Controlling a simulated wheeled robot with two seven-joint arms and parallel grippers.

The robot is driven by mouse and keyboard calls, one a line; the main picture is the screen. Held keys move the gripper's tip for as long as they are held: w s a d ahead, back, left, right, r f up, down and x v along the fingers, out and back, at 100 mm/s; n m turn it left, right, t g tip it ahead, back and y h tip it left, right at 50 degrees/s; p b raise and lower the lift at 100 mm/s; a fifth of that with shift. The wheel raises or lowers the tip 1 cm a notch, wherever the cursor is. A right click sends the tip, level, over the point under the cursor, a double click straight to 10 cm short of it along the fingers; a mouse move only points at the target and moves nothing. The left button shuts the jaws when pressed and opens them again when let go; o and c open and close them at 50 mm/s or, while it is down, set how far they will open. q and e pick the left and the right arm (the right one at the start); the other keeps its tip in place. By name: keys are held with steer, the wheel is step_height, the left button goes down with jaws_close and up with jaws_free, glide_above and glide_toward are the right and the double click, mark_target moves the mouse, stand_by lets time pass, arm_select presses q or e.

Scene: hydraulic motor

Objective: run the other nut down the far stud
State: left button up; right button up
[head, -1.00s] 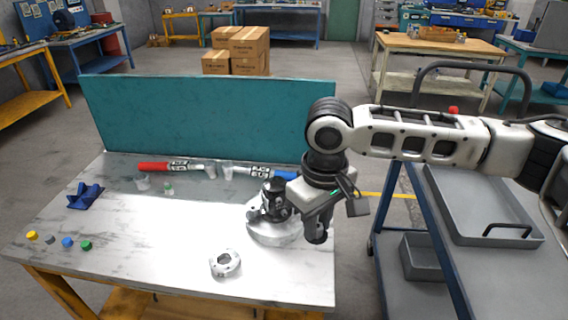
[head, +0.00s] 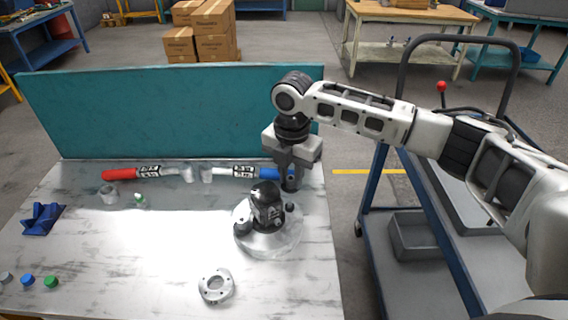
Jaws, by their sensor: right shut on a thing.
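The black hydraulic motor (head: 266,203) stands upright on a round pale base (head: 270,243) near the table's right edge. My right gripper (head: 289,186) points down just behind and to the right of the motor, on its far side. Its fingers are closed; the nut between them is too small and hidden to make out. The far stud is also hidden or too small to tell. A small dark knob-like part (head: 290,207) shows on the motor's right side, below the fingertips. My left gripper is not in view.
A loose pale ring with holes (head: 216,286) lies in front. A red-handled tool (head: 118,174) and a blue-handled tool (head: 243,172) lie along the teal back panel (head: 170,110). A cart (head: 425,235) stands right.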

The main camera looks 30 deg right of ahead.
steer(key=shift+w+f, duration=0.25)
steer(key=shift+w, duration=0.05)
steer(key=shift+s+f, duration=0.25)
steer(key=shift+f, duration=0.7)
steer(key=shift+w+f, duration=0.1)
steer(key=shift+f, duration=1.4)
steer(key=shift+f, duration=0.35)
steer(key=m, duration=0.5)
steer(key=shift+f+m, duration=0.1)
steer(key=shift+m, duration=0.2)
